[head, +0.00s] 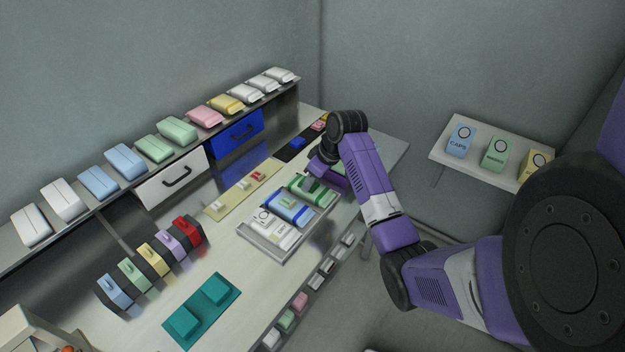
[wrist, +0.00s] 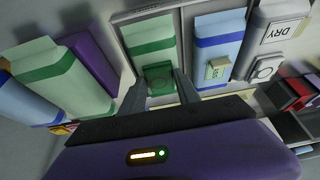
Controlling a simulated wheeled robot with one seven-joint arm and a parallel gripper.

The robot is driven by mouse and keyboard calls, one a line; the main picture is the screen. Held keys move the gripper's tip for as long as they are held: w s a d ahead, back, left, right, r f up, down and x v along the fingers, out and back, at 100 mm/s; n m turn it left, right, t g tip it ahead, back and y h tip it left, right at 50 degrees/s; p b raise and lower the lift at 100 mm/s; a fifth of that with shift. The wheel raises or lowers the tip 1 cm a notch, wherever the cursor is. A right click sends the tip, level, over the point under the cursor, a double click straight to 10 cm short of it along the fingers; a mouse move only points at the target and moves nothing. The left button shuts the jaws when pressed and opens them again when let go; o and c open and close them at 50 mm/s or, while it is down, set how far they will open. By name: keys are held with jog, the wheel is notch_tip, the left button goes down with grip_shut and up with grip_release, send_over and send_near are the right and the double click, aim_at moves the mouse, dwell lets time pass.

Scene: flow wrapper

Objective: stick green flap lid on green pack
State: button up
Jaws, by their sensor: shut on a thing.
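The green pack (head: 323,194) lies in the tray (head: 262,252), at the end nearest my gripper. The wrist view shows it (wrist: 148,34) as pale green with darker green bands. The green flap lid (wrist: 158,78) is between my two fingertips, over the near end of the green pack. My gripper (wrist: 160,88) is shut on this lid. I cannot tell whether the lid touches the pack. In the head view, my arm partly hides the gripper and the lid is hard to make out.
Beside the green pack lie a blue pack (wrist: 220,32) with a small beige piece on it and a white pack (wrist: 276,30) marked DRY. A teal block fixture (head: 202,308) and a row of coloured holders (head: 155,258) stand left. A side shelf (head: 440,152) holds labelled packs.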

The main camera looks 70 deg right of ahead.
jog(key=shift+f, duration=0.1)
jog(key=o, duration=1.4)
jog(key=shift+c, duration=0.2)
jog(key=v, duration=0.7)
jog(key=shift+s+r+b, duration=0.2)
jog(key=shift+r+b, duration=0.1)
jog(key=shift+r, duration=0.05)
